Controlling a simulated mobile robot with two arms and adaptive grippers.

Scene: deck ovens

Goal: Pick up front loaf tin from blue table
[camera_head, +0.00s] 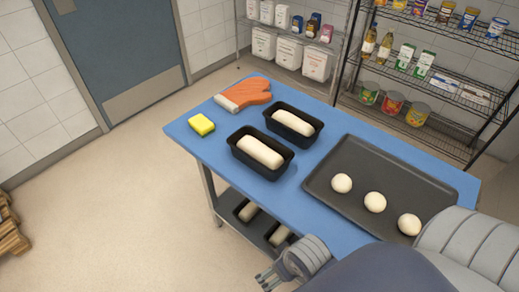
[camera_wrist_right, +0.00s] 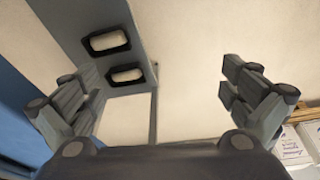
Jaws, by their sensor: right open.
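The front loaf tin (camera_head: 261,169) is black, holds a long pale dough loaf and stands on the blue table (camera_head: 222,161). A second black loaf tin (camera_head: 312,137) with dough stands just behind it, to the right. My right gripper (camera_head: 268,279) shows at the bottom of the head view, near the table's front edge and apart from the front tin. In the right wrist view my right gripper (camera_wrist_right: 163,85) is open, with nothing between its fingers. My left gripper is in neither view.
A dark baking tray (camera_head: 350,160) with three dough balls covers the table's right part. An orange oven mitt (camera_head: 250,92) and yellow sponge (camera_head: 201,124) lie at left. More filled tins show on the lower shelf, also in the wrist view (camera_wrist_right: 127,75). Wire racks (camera_head: 440,133) stand behind.

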